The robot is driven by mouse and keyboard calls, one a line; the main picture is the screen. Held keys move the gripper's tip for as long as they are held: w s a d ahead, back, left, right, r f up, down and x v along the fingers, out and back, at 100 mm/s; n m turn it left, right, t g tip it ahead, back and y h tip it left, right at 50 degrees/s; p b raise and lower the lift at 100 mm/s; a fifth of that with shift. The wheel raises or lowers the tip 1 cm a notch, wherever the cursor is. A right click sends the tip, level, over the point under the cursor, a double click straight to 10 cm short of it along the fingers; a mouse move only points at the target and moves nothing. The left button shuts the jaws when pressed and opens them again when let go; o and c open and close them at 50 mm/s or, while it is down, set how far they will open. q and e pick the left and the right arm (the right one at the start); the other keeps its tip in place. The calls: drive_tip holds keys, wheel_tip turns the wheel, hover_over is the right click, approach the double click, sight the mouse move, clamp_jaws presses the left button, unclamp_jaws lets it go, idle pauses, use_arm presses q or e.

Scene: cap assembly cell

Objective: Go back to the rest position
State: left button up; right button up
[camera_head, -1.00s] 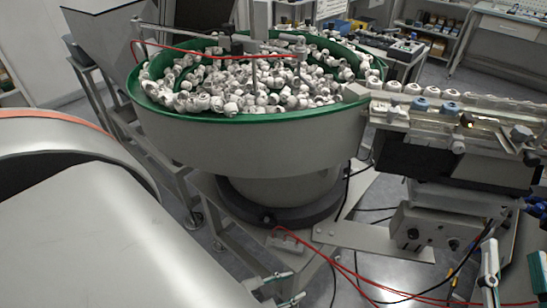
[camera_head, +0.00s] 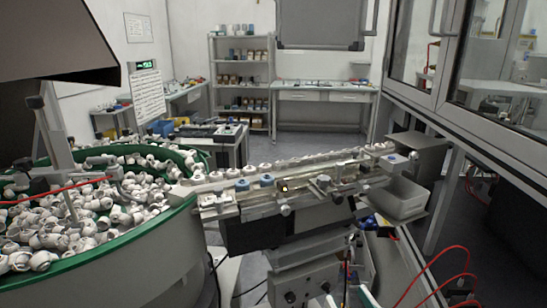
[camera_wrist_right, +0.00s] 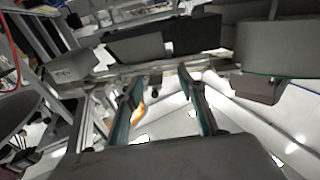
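My right gripper (camera_wrist_right: 160,80) shows in the right wrist view with its two fingers apart and nothing between them. In the head view only small pale tips of it (camera_head: 349,298) show at the bottom edge, below the caps track. My left gripper is not in view. The green-rimmed feeder bowl (camera_head: 130,252) stands at the left, full of white caps (camera_head: 98,228). The caps track (camera_head: 325,197) runs from the bowl to the right, with a row of white caps and a few blue ones (camera_head: 267,180) on it.
A grey bin (camera_head: 398,198) stands at the track's right end. A glazed enclosure (camera_head: 470,85) is at the right, with red cables (camera_head: 440,262) below it. Shelves (camera_head: 241,85) and a workbench (camera_head: 322,100) stand at the back. Open floor lies behind the track.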

drive_tip(key=s+d+f+g+h, duration=0.1)
drive_tip(key=s+d+f+g, duration=0.1)
drive_tip(key=f, duration=1)
drive_tip(key=s+d+f+g+h, duration=0.1)
drive_tip(key=s+d+f+g, duration=0.2)
drive_tip(key=f, duration=0.9)
drive_tip(key=s+d+f+g+h, duration=0.2)
drive_tip(key=s+d+f, duration=0.1)
drive_tip(key=f, duration=0.8)
drive_tip(key=shift+s+d+f+g, duration=0.3)
drive_tip(key=shift+s+f, duration=0.1)
drive_tip(key=shift+s, duration=0.45)
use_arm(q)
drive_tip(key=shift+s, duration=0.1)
